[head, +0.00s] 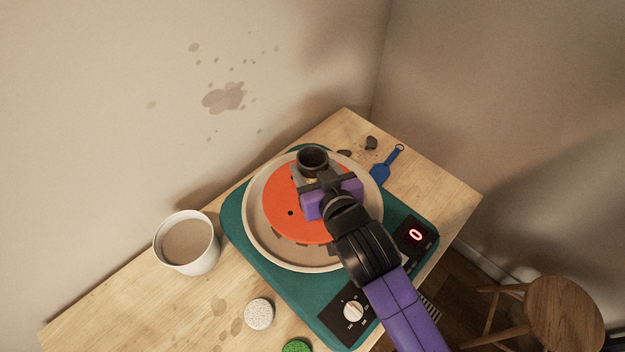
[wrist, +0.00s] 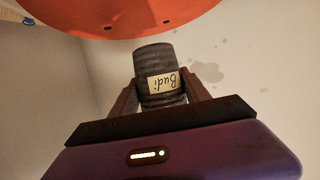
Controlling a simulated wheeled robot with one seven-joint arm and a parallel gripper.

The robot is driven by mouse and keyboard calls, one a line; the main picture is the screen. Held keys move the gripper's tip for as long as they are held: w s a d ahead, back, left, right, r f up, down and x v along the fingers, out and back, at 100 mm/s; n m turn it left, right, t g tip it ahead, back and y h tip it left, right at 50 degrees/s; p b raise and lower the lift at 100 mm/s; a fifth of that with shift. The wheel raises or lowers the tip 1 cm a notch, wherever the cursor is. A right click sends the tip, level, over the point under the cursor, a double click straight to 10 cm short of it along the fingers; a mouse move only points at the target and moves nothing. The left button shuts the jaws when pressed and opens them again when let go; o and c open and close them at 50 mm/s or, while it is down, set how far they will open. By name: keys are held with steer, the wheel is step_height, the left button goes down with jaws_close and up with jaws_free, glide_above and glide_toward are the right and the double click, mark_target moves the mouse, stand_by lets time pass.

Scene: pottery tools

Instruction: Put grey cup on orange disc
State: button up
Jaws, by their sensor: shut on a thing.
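The grey cup (head: 312,160) is dark and small, and my gripper (head: 313,176) is shut on it. In the wrist view the cup (wrist: 156,62) sits between both fingers and bears a label reading "Budi". The orange disc (head: 285,220) lies in the round pale basin of the pottery wheel. In the head view the cup overlaps the disc's upper right part. In the wrist view the disc (wrist: 130,14) shows at the top edge, apart from the cup in the picture. I cannot tell how high the cup is above the disc.
The teal wheel base (head: 235,215) stands on a wooden table (head: 130,300). A white bucket (head: 187,243) is at left, with a speckled white disc (head: 259,313) and green round thing (head: 297,346) in front. A blue tool (head: 383,170) and dark lumps (head: 371,143) lie behind. A stool (head: 560,315) stands right.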

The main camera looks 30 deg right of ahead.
steer(key=shift+f, duration=2.45)
steer(key=shift+f, duration=0.15)
steer(key=o, duration=1.6)
steer(key=shift+s+r, duration=0.15)
steer(key=shift+r, duration=0.05)
steer(key=b+v, duration=0.1)
steer(key=v, duration=1)
steer(key=shift+s+a+r+b, duration=0.1)
steer(key=shift+s+b, duration=0.25)
